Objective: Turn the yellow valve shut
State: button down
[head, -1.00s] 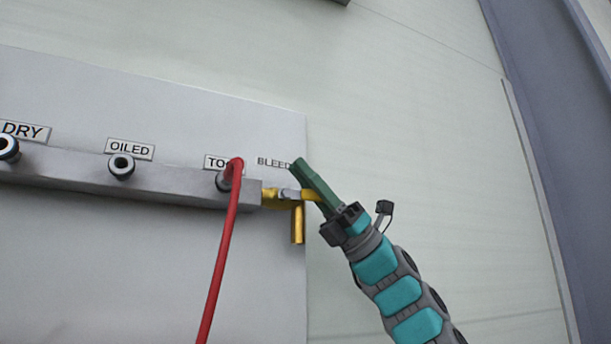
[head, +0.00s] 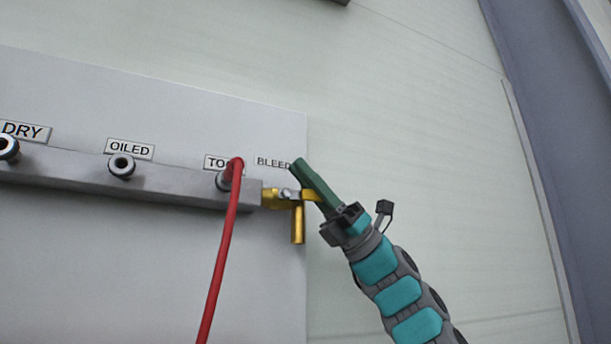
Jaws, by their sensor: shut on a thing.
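The yellow valve (head: 273,198) sits at the right end of the grey manifold bar, below the BLEED label. A yellow outlet (head: 297,226) points straight down from it. Its yellow handle (head: 309,194) sticks out to the right, roughly in line with the bar. My gripper (head: 306,177) has green fingers and is shut on the handle's outer end. The fingers reach up and left from my arm and hide the tip of the handle.
The manifold bar (head: 150,184) runs left along a pale panel (head: 130,260), with ports labelled DRY, OILED and one partly covered label. A red hose (head: 225,260) hangs from the port just left of the valve. The wall right of the panel is clear.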

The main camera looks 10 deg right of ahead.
jog(key=shift+r, duration=0.1)
jog(key=p, duration=0.2)
jog(key=shift+r+h+p, duration=0.3)
jog(key=shift+r+p, duration=0.05)
jog(key=shift+r, duration=0.05)
jog(key=shift+w+a+h+p, duration=0.1)
jog(key=shift+h+p, duration=0.2)
jog(key=shift+p, duration=0.75)
jog(key=shift+t+p, duration=0.3)
jog(key=shift+t, duration=0.1)
jog(key=shift+a+r+t+h, duration=0.15)
jog(key=shift+t+h, duration=0.15)
jog(key=shift+h, duration=0.3)
jog(key=shift+a+f+g+h, duration=0.15)
jog(key=shift+f+g+h, duration=0.15)
jog(key=shift+f+g, duration=0.1)
jog(key=c, duration=0.9)
grip_release()
